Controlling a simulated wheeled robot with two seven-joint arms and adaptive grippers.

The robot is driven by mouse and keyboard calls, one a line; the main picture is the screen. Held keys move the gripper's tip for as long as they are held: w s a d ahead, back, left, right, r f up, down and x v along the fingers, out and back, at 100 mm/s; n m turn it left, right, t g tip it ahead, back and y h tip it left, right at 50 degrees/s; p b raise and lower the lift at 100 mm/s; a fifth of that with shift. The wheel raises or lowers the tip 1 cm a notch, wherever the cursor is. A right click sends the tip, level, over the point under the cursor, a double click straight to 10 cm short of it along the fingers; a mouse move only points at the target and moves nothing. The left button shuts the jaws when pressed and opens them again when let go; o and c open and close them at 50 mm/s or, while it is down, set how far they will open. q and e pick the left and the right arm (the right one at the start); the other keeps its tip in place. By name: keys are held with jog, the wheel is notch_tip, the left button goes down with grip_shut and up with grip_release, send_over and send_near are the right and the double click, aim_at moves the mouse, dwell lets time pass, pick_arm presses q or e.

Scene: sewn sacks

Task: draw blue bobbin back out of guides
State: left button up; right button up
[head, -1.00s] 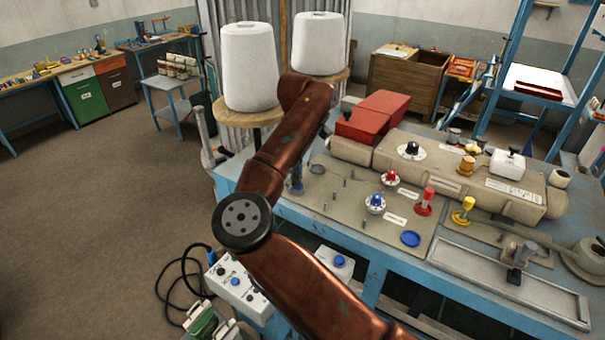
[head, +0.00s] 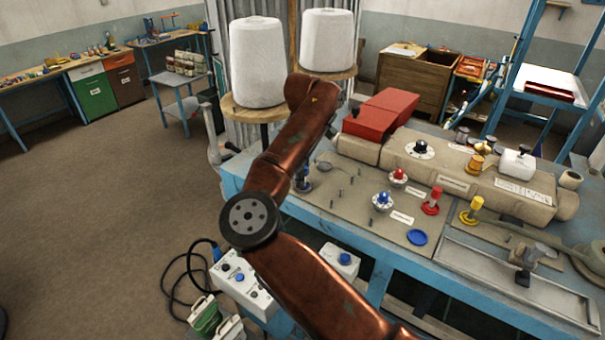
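My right arm comes in from the lower right, bends at the elbow and reaches over the workbench. Its gripper is mostly hidden behind my own forearm, so its fingers cannot be made out. A small dark-blue piece (head: 303,183) shows just under the forearm at the left end of the beige panel (head: 375,222); it may be the blue bobbin, but most of it is hidden. Several thin guide pegs (head: 340,195) stand on the panel to its right. A flat blue disc (head: 417,237) lies empty near the panel's front edge. My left gripper is not in view.
A red bobbin (head: 431,203) and a yellow bobbin (head: 472,210) stand on the right of the panel. Two large white thread cones (head: 257,62) stand at the back left. A control box (head: 243,285) hangs in front of the bench.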

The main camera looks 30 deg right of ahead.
notch_tip(320, 180, up, 12)
dwell(0.7)
